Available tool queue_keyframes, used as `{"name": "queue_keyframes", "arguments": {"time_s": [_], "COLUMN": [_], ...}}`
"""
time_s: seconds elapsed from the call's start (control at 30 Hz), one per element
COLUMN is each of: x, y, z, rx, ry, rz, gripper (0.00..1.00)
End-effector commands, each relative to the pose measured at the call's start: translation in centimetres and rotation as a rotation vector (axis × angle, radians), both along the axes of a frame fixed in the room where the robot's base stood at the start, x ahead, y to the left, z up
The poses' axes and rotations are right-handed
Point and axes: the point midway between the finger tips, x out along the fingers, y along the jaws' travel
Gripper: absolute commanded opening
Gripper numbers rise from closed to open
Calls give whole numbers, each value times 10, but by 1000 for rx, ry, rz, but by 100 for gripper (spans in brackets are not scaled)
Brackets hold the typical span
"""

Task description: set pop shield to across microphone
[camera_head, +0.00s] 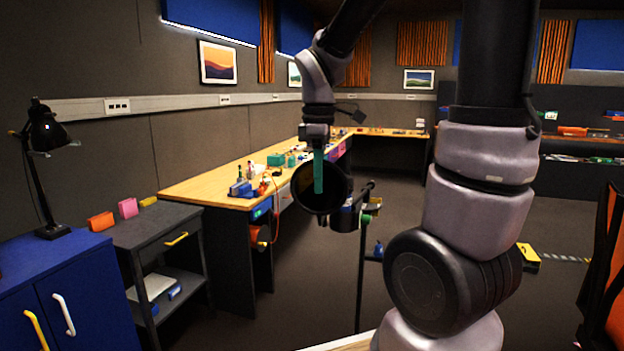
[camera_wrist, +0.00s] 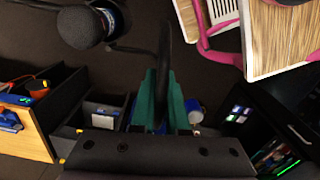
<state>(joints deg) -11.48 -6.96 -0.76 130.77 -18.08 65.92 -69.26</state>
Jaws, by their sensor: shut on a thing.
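My gripper (camera_head: 319,188) hangs down at the centre of the head view, its green fingers in front of a round black pop shield (camera_head: 337,186). The wrist view shows the green fingers (camera_wrist: 164,78) shut on a thin dark part (camera_wrist: 165,45), which looks like the shield edge-on. A black cylinder (camera_head: 344,219), apparently the microphone, sits just below and right of the shield on a thin stand (camera_head: 361,275). The shield overlaps it in the picture; I cannot tell whether they touch. A round dark head (camera_wrist: 80,27) at upper left in the wrist view may be the microphone.
A long wooden bench (camera_head: 215,189) with small tools runs along the left wall. A dark side table (camera_head: 150,232) and blue cabinet (camera_head: 75,290) stand at left. An orange chair (camera_head: 600,270) is at the right edge. Open floor lies behind the stand.

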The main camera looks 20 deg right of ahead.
Motion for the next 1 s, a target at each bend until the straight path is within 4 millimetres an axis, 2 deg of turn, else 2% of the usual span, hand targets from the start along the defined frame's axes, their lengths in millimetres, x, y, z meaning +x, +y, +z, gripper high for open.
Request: {"name": "queue_keyframes", "arguments": {"time_s": [0.63,0.67,0.7,0.73,1.0], "x": [-1,-1,-1,-1,-2], "y": [-5,-5,-5,-5,-5], "z": [1,1,1,1,1], "rx": [0,0,0,0,0], "ry": [-3,-3,-3,-3,-1], "rz": [50,50,50,50,49], "gripper": [0,20,35,42,42]}}
